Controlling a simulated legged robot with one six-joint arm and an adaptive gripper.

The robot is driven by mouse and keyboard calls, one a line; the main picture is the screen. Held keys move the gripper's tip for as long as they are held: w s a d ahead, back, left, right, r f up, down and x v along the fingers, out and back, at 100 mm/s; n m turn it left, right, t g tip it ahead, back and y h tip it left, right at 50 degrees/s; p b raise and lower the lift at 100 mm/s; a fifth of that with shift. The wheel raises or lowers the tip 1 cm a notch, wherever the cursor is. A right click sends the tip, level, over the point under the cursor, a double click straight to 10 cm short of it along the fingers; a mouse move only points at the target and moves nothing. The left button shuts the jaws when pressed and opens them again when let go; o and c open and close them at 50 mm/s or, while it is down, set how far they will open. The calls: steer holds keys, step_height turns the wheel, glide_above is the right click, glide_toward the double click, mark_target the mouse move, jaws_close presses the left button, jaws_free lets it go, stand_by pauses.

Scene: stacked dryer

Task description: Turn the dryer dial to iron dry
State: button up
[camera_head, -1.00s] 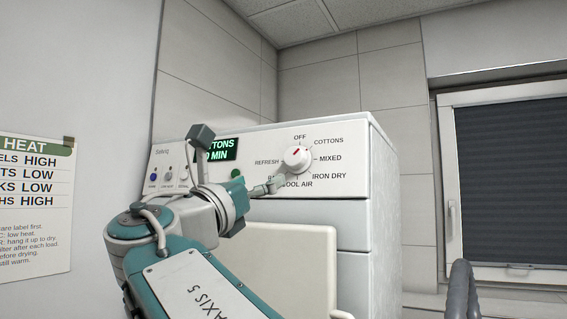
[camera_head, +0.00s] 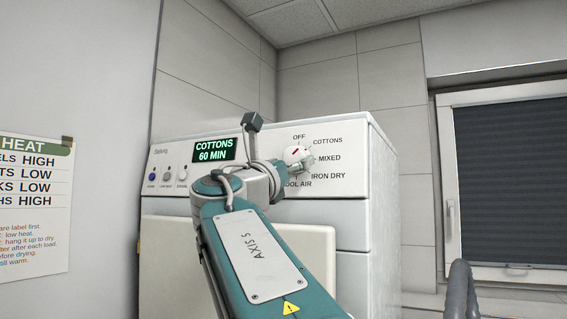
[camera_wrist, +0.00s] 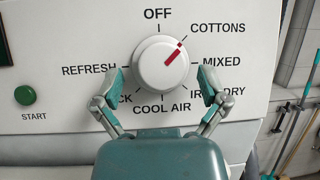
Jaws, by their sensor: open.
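The white dial (camera_wrist: 161,65) sits on the dryer's front panel, with its red mark pointing up and right toward the COTTONS label (camera_wrist: 218,28). The IRON DRY label (camera_head: 328,176) is at the lower right of the dial; in the wrist view my right finger partly covers it. My gripper (camera_wrist: 162,80) is open, with one finger at the lower left of the dial and one at the lower right. Gaps show between the fingers and the dial. In the head view the dial (camera_head: 298,153) is partly hidden behind my gripper (camera_head: 301,163).
The display (camera_head: 214,149) reads COTTONS 60 MIN. A green START button (camera_wrist: 25,95) is left of the dial. A white door panel (camera_head: 165,255) lies below the control panel. A window with a dark blind (camera_head: 515,180) is at the right. A grey curved rail (camera_head: 461,290) stands at the lower right.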

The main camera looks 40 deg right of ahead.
steer(key=shift+c, duration=0.3)
steer(key=shift+a, duration=0.1)
steer(key=c, duration=1.1)
steer(key=shift+m+g, duration=0.4)
steer(key=shift+m, duration=0.3)
steer(key=m+g, duration=0.1)
steer(key=m, duration=0.1)
steer(key=m+g, duration=0.3)
steer(key=m, duration=0.2)
steer(key=shift+w+a+r+g, duration=0.1)
steer(key=shift+w+g, duration=0.2)
steer(key=shift+g, duration=0.1)
steer(key=m+g, duration=0.1)
steer(key=m, duration=0.1)
steer(key=m+g+y, duration=0.1)
steer(key=m, duration=0.2)
steer(key=shift+w+r+g+y, duration=0.1)
steer(key=shift+g+y, duration=0.2)
steer(key=shift+g, duration=0.1)
steer(key=shift+m+g+y, duration=0.3)
steer(key=shift+m, duration=0.5)
